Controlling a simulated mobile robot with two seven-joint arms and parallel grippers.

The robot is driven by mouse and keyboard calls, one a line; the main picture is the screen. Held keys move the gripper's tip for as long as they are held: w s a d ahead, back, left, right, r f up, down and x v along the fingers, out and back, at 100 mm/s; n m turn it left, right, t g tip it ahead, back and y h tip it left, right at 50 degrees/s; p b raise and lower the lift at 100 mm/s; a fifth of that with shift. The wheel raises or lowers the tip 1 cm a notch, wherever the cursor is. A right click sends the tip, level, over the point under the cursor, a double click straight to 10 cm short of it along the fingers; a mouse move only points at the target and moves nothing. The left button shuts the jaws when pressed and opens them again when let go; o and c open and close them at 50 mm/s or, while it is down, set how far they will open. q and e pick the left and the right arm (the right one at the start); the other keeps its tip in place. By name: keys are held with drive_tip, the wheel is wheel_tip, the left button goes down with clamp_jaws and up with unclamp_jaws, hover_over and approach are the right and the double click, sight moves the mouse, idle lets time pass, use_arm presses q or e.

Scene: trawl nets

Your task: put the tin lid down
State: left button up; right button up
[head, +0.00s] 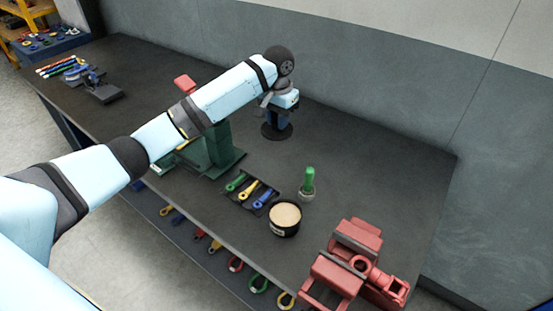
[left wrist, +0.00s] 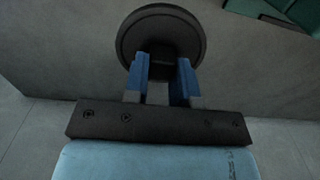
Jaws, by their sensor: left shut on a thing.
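The tin lid (head: 277,133) is a dark round disc with a small knob. My left gripper (head: 276,121) is above it, near the back of the bench, its blue fingers pointing down. In the left wrist view the fingers (left wrist: 163,75) are shut on the knob of the lid (left wrist: 185,30). The lid looks level and close to the bench top; I cannot tell whether it touches. My right gripper is not in view.
A red vice (head: 345,265) is at the right front and a green machine (head: 219,150) left of the lid. The bench right of the lid (head: 370,165) is clear.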

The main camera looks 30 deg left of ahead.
sight(278, 167)
use_arm(q)
wheel_tip(278, 167, down, 14)
drive_tip(key=shift+f, duration=0.25)
drive_tip(key=shift+f, duration=0.1)
drive_tip(key=o, duration=0.9)
wheel_tip(278, 167, up, 12)
drive_tip(key=shift+r, duration=0.15)
idle(0.5)
